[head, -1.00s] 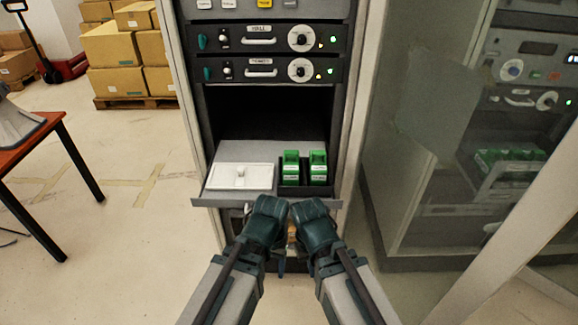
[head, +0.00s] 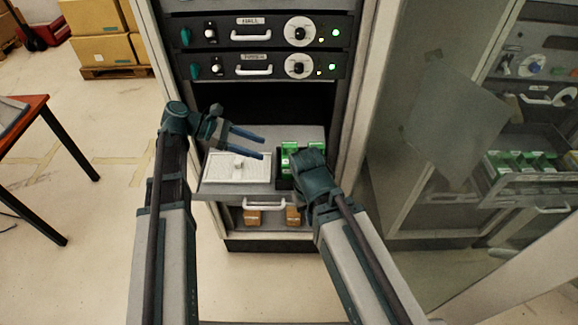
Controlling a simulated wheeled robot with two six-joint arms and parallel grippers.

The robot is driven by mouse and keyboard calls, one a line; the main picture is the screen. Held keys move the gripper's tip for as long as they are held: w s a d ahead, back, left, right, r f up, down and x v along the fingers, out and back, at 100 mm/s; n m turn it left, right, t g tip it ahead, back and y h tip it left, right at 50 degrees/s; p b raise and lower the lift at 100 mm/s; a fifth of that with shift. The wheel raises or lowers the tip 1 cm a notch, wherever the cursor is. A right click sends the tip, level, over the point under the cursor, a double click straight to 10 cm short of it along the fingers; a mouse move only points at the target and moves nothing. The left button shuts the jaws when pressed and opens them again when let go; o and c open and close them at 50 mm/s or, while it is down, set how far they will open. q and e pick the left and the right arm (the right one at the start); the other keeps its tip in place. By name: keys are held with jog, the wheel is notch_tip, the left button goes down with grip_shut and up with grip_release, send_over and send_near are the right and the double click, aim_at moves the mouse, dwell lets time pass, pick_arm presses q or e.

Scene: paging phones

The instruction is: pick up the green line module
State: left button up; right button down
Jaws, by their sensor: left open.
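Two green line modules stand side by side in a black holder (head: 284,183) on the pulled-out grey shelf of the rack. The left green line module (head: 288,151) shows its top and part of its front. The other green line module (head: 312,145) is mostly hidden behind my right gripper (head: 310,162). My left gripper (head: 262,145) is open and empty. Its two fingers point right, above the white lidded tray and left of the modules. My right gripper is in front of the holder; its fingers are hidden, so I cannot tell its opening.
A white lidded tray (head: 238,168) with a small knob lies left of the holder. Two rack units with dials and handles, HALL (head: 252,33) above another (head: 253,68), sit over the shelf. A lower drawer (head: 267,204) holds orange-brown items. A glass panel (head: 440,120) stands at right.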

aim_at(283, 165)
pick_arm(q)
jog(key=b+x, duration=0.4)
jog(key=x, duration=0.4)
jog(key=shift+s+d+f, duration=0.1)
jog(key=shift+d+f, duration=0.1)
jog(key=shift+d, duration=0.1)
jog(key=b+x, duration=0.2)
jog(key=x, duration=0.3)
jog(key=shift+d, duration=0.15)
grip_shut()
dwell(0.9)
grip_release()
